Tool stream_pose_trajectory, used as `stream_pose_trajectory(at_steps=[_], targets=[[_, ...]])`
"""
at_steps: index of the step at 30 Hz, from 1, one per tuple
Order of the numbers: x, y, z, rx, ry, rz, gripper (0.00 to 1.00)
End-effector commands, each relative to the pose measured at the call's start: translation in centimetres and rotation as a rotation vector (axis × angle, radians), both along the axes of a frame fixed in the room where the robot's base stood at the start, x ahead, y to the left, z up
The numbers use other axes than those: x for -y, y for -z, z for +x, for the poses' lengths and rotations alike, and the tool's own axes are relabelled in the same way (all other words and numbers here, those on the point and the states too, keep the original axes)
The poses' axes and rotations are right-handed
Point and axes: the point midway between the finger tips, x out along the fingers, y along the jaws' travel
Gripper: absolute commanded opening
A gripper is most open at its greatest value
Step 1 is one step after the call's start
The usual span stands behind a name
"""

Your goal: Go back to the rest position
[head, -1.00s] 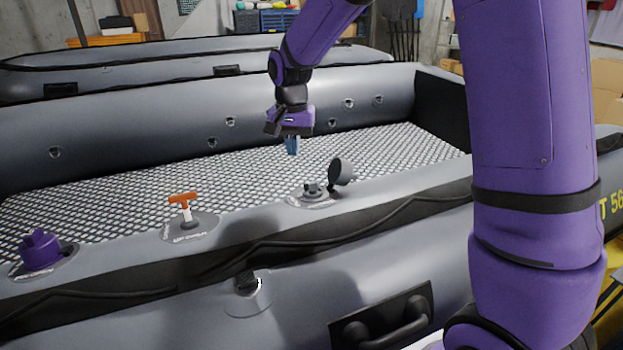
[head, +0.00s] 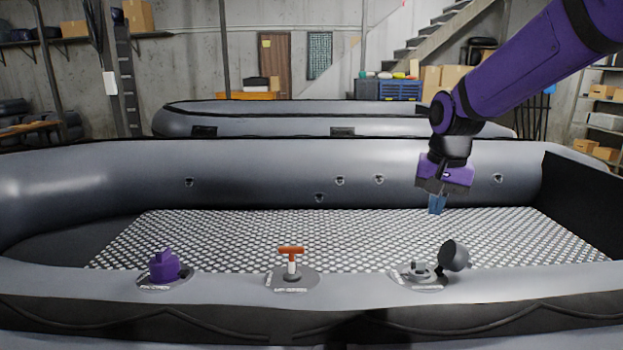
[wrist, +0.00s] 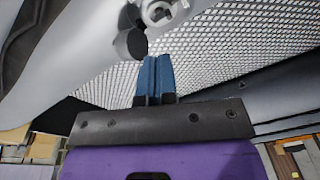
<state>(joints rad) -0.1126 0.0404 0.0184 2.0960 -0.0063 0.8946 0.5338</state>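My gripper (head: 436,204) hangs over the meshed floor of the grey inflatable boat (head: 100,180), at the right in the head view. Its blue fingers point down. In the wrist view the fingers of my gripper (wrist: 155,80) lie side by side with only a thin dark line between them, and nothing shows in their grasp. An open valve (head: 421,270) with its dark cap (head: 455,255) tipped up sits on the near tube, below and in front of the gripper. The valve also shows at the top of the wrist view (wrist: 158,12). The gripper is apart from it.
On the near tube stand a valve with an orange T-handle (head: 291,254) and a purple valve piece (head: 163,266). A second inflatable boat (head: 270,118) lies behind. Shelves (head: 600,120) stand at the far right. Air above the boat's left side is clear.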

Motion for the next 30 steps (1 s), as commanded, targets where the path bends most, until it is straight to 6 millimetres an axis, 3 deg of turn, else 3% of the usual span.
stream_pose_trajectory(at_steps=[6, 15, 24, 30], targets=[[1.7, -3.6, -5.2, 0.078, -0.078, -0.009, 0.0], [3.6, -6.4, -12.3, 0.177, -0.184, -0.033, 0.0], [4.9, -7.2, -19.3, 0.273, -0.29, -0.074, 0.0], [5.4, -6.9, -23.0, 0.324, -0.349, -0.103, 0.0]])
